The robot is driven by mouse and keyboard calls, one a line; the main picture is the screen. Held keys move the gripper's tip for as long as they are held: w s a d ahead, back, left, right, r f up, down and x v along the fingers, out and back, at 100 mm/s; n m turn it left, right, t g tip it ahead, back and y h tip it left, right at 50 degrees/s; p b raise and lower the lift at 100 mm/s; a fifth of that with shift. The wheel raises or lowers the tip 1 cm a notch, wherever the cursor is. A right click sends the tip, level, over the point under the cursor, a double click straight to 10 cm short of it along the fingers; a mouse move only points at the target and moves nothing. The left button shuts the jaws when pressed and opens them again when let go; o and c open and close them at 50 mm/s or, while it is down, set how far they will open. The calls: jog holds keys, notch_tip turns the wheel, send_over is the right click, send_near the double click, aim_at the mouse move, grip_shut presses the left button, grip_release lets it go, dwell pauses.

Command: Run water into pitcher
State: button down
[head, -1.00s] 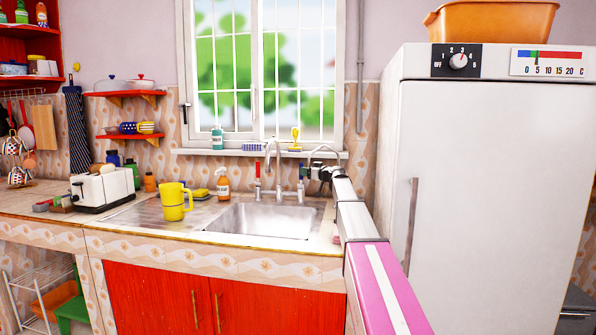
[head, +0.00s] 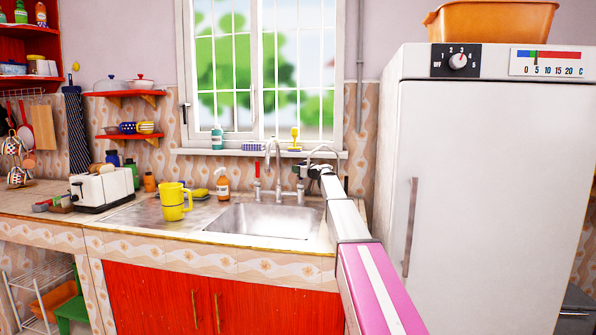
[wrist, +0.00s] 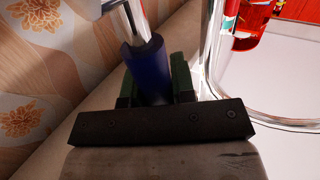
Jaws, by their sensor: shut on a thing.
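The yellow pitcher (head: 173,202) stands upright on the drainboard left of the sink basin (head: 262,222). The chrome faucet (head: 273,160) rises behind the basin, with its spout curving forward. A red tap handle (head: 257,171) is on its left. In the wrist view, a blue tap handle (wrist: 147,72) sits between the dark green fingers of my gripper (wrist: 153,92), which is shut on it. In the head view, my gripper (head: 312,171) is at the right side of the faucet, where the blue handle is mostly hidden. The pitcher is well apart from my gripper.
A toaster (head: 103,188) stands further left. The white fridge (head: 490,180) stands right of my arm. The tiled wall (wrist: 35,75) is close beside my gripper. The basin is empty.

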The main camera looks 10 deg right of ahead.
jog(key=shift+s, duration=0.1)
jog(key=shift+s+a+n+t+y, duration=0.2)
jog(key=shift+s+n+t+y, duration=0.15)
jog(key=shift+s+n, duration=0.3)
jog(key=shift+s+a+n+t+y, duration=0.25)
jog(key=shift+s+n+y, duration=0.15)
jog(key=shift+n, duration=0.45)
jog(key=c, duration=0.9)
grip_release()
jog(key=shift+c, duration=0.2)
jog(key=shift+s+d, duration=0.1)
jog(key=shift+d, duration=0.05)
jog(key=v, duration=1)
jog(key=shift+s+d, duration=0.15)
jog(key=shift+d, duration=0.05)
jog(key=shift+f, duration=0.1)
